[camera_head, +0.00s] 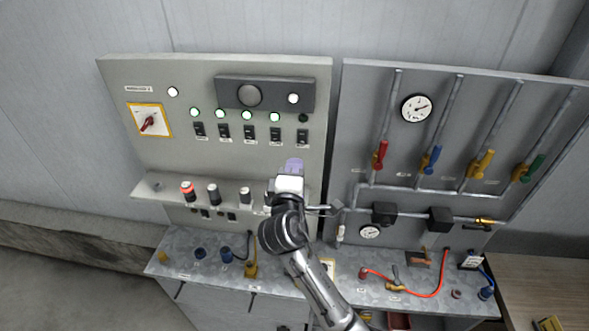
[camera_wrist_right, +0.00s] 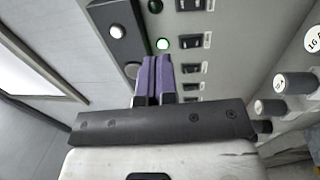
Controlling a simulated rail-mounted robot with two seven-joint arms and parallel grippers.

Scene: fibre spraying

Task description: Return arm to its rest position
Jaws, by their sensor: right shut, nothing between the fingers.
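My right arm reaches up from the bottom of the head view. Its gripper (camera_head: 294,163) has purple fingers and is in front of the lower right part of the grey switch panel (camera_head: 170,82). In the right wrist view the two purple fingers (camera_wrist_right: 154,75) lie side by side, shut, with nothing between them. They point toward the panel's row of black switches and lit lamps. I cannot tell the exact gap to the panel, but nothing is held. My left gripper is not in view.
A shelf with several knobs (camera_head: 213,195) juts out left of my right wrist. On the right, a pipe board carries a gauge (camera_head: 416,108) and coloured valve handles, including a red one (camera_head: 379,156). Below, a metal counter (camera_head: 200,285) holds hoses and fittings.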

